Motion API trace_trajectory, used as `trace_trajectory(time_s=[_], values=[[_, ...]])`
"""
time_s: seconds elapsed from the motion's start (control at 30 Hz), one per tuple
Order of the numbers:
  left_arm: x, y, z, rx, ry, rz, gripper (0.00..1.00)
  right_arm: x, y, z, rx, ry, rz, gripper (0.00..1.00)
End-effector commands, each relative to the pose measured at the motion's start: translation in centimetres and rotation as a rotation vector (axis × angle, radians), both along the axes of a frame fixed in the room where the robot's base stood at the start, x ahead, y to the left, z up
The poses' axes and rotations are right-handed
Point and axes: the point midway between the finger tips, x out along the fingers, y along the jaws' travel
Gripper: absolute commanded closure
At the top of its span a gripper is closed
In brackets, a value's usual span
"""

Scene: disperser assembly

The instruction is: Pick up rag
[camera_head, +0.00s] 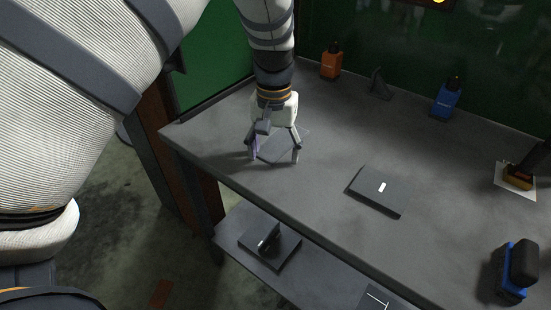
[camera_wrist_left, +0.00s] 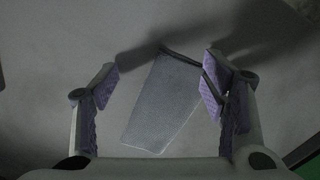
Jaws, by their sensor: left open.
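A flat grey sheet, which looks like the rag (camera_head: 284,146), lies on the grey table under my left gripper. It also shows in the left wrist view as a tilted grey rectangle (camera_wrist_left: 165,105) with a darker folded or raised strip along its far edge. My left gripper (camera_head: 274,158) is open, pointing down, with its fingers on either side of the sheet. In the left wrist view the purple-padded fingers (camera_wrist_left: 160,84) are apart with the sheet between them. I cannot tell whether the fingertips touch the table. My right gripper is not in view.
On the table (camera_head: 235,118) are a dark flat box (camera_head: 378,192), an orange bottle (camera_head: 331,63), a blue bottle (camera_head: 446,98), a small dark grey object (camera_head: 377,84) and a blue-black device (camera_head: 515,273). A lower shelf holds a dark block (camera_head: 281,246). The table's front edge is near the gripper.

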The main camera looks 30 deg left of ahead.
Motion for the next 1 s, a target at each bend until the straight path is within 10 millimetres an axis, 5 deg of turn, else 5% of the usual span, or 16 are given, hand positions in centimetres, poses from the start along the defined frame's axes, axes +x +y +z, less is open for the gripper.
trace_trajectory(time_s=[0.5,1.0], values=[[-0.02,0.0,-0.63,0.0,0.001,0.001,0.33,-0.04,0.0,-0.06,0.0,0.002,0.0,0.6],[-0.12,-0.1,-0.82,-0.002,0.006,0.0,0.89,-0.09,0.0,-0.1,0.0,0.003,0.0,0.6]])
